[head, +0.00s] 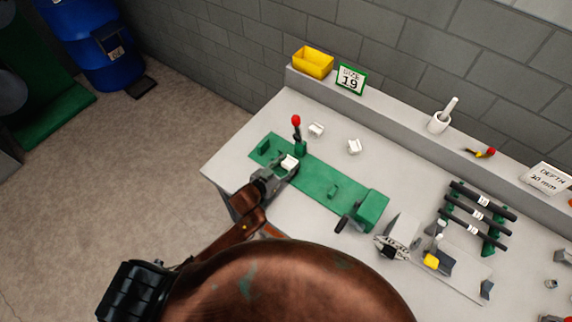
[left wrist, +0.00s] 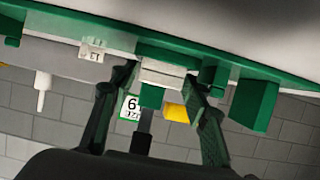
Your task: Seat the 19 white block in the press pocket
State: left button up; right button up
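A white block (head: 289,163) is at the tips of my left gripper (head: 280,174), over the left part of the green press base (head: 315,179). In the left wrist view the gripper (left wrist: 162,72) has its fingers against both sides of this white block (left wrist: 163,70), and green parts show right around it. I cannot tell whether the block sits in a pocket or is held just above; its number is not readable. Two other white blocks, one (head: 316,129) near the red-knobbed lever (head: 296,122) and one (head: 354,146) farther right, lie on the bench. My right gripper is out of view.
A sign (head: 350,79) reading "SIZE 19" and a yellow bin (head: 313,62) stand on the back ledge. A green housing (head: 371,209) rises at the base's right end. A rack of black bars (head: 479,214) is farther right. The bench's left corner is clear.

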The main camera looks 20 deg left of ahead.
pick_arm(q)
jog(key=shift+s, duration=0.1)
jog(key=p+v, duration=0.1)
jog(key=v, duration=1)
jog(key=shift+s+a+r, duration=0.2)
jog(key=shift+s+r, duration=0.05)
jog(key=shift+s, duration=0.05)
